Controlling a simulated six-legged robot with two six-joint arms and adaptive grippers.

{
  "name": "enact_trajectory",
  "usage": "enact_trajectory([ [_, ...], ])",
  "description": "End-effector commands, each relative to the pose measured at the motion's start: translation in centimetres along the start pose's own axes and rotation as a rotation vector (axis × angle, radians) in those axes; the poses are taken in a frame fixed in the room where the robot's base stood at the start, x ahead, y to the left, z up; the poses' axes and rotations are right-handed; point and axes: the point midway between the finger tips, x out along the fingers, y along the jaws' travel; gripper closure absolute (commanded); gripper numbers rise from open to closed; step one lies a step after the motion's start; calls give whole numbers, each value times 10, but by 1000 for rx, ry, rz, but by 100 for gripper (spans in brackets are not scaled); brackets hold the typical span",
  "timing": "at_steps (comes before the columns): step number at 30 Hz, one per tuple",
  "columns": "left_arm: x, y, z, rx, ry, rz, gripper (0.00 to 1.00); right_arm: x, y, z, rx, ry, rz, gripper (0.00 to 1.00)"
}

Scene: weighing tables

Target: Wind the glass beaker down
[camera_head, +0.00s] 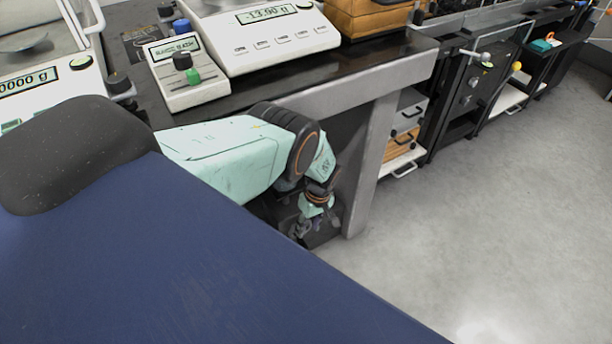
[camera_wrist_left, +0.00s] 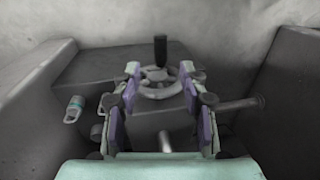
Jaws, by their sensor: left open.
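My left gripper (camera_head: 314,226) is low under the front of the weighing table, partly hidden by my dark blue body. In the left wrist view my left gripper (camera_wrist_left: 159,76) is open, its purple-padded fingers spread. A grey handwheel (camera_wrist_left: 161,94) with an upright black handle (camera_wrist_left: 160,50) lies ahead, in line with the gap between the fingertips. I cannot tell whether the fingers touch the wheel; nothing is clearly gripped. I cannot make out the glass beaker in either view. My right gripper is not in view.
The weighing table (camera_head: 350,87) has a thick grey leg right of my arm. Grey walls flank the gripper in the wrist view. Open floor (camera_head: 480,220) lies right.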

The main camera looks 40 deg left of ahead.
Motion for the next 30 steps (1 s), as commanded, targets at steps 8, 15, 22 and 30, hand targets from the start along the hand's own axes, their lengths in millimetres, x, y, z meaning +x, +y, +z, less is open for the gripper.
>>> enact_trajectory([
  [8,38,-1,0,-3,-1,-1,57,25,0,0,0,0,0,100],
  [15,66,-2,0,-1,-1,-1,57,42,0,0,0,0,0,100],
  [22,76,-2,-1,1,0,0,57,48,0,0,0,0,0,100],
  [30,76,-2,-1,1,0,0,57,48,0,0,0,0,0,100],
])
